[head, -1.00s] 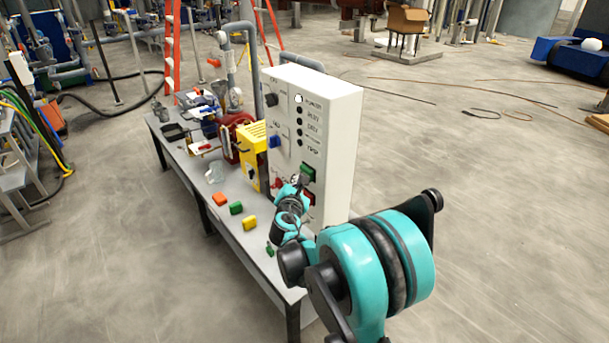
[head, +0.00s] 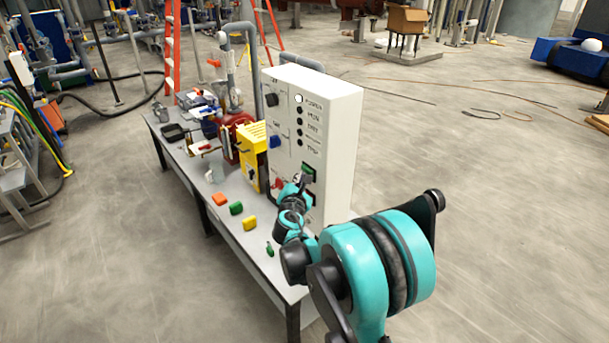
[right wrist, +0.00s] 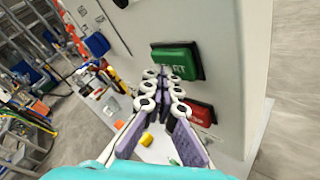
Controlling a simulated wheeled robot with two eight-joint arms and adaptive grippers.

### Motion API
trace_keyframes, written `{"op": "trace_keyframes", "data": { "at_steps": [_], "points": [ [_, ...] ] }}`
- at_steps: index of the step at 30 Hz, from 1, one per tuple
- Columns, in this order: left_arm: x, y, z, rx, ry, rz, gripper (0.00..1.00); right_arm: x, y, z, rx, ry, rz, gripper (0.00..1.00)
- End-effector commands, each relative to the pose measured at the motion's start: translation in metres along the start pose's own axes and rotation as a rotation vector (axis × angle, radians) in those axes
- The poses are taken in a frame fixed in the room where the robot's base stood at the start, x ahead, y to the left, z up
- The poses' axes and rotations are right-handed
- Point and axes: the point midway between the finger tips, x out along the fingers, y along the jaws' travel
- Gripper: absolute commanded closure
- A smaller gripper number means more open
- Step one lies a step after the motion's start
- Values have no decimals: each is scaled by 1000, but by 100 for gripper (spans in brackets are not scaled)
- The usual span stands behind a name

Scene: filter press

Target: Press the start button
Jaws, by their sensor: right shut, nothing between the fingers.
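The green start button (head: 308,172) is on the front of the white control box. In the right wrist view it shows large, labelled START (right wrist: 180,58). The red button (right wrist: 200,111) sits below it, and in the head view my gripper partly covers that. My right gripper (head: 298,179) is shut and empty. Its fingertips (right wrist: 165,74) are together just in front of the lower left part of the green button. I cannot tell whether they touch it. My left gripper is not in view.
The white control box (head: 335,130) stands on a grey table (head: 225,238). Orange, green and yellow blocks (head: 249,223) lie on the table left of my arm. A yellow box (head: 250,155) stands beside the control box.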

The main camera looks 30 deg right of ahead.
Motion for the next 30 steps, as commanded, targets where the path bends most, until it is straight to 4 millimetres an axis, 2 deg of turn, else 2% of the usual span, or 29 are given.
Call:
{"op": "trace_keyframes", "data": {
  "at_steps": [18,30],
  "points": [
    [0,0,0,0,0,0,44,2,-2,2,0,-1,-1,100],
    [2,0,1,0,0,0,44,-11,8,-8,0,0,0,100]
  ]
}}
